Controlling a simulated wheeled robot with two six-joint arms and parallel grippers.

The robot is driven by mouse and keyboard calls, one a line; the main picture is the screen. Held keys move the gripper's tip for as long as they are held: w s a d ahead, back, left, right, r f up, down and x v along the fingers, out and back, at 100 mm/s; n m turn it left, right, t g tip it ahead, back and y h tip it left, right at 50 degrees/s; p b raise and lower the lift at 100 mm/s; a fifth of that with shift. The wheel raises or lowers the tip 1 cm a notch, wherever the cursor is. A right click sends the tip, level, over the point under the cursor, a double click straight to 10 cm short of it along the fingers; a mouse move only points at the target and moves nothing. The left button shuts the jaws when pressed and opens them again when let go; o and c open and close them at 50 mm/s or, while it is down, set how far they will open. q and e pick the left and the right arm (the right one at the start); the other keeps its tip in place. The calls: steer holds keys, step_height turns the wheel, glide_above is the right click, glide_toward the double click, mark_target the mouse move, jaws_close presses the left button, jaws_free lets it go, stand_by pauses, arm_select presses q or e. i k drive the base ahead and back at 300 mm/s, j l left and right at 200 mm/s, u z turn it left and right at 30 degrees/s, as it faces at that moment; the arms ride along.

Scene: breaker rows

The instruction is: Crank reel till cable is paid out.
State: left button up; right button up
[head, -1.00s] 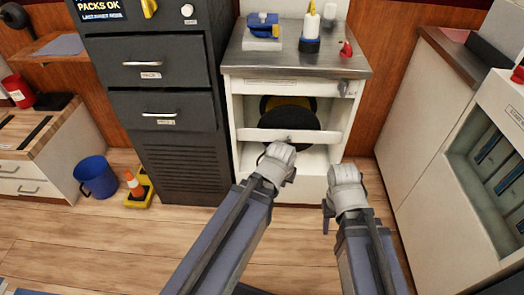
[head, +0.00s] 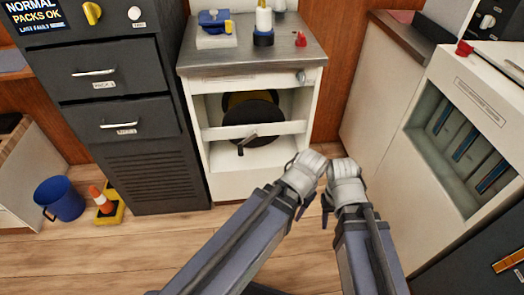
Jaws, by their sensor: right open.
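The cable reel (head: 262,122), a dark round drum with a yellow part behind it, sits inside the open front of the white cabinet (head: 222,184). A white bar crosses in front of it. A small dark crank (head: 243,146) sticks out at the middle of that bar, with nothing holding it. My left gripper (head: 303,178) is right of and below the crank, apart from it; its fingers are mostly hidden, so its opening is unclear. My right gripper (head: 335,192) is open beside it, farther right. No paid-out cable shows clearly.
The cabinet's metal top (head: 275,59) carries a blue device (head: 214,22), a spool-like item (head: 263,30) and a red piece (head: 301,39). A dark cabinet (head: 150,165) stands left. A blue bucket (head: 60,200) and an orange cone (head: 101,201) stand on the floor. A white unit (head: 460,95) is at right.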

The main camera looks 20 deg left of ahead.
mark_target(253, 106)
steer(key=j+z, duration=0.5)
steer(key=z, duration=0.2)
steer(key=k+j+z, duration=0.1)
steer(key=z, duration=0.25)
steer(key=k+j+z, duration=0.1)
steer(key=k+j, duration=0.15)
steer(key=j, duration=0.25)
steer(key=k+j+z, duration=0.1)
steer(key=k+j, duration=0.15)
steer(key=j, duration=0.3)
steer(key=k+j+z, duration=0.15)
steer(key=j, duration=0.3)
steer(key=k+j+z, duration=0.1)
steer(key=k+j, duration=0.3)
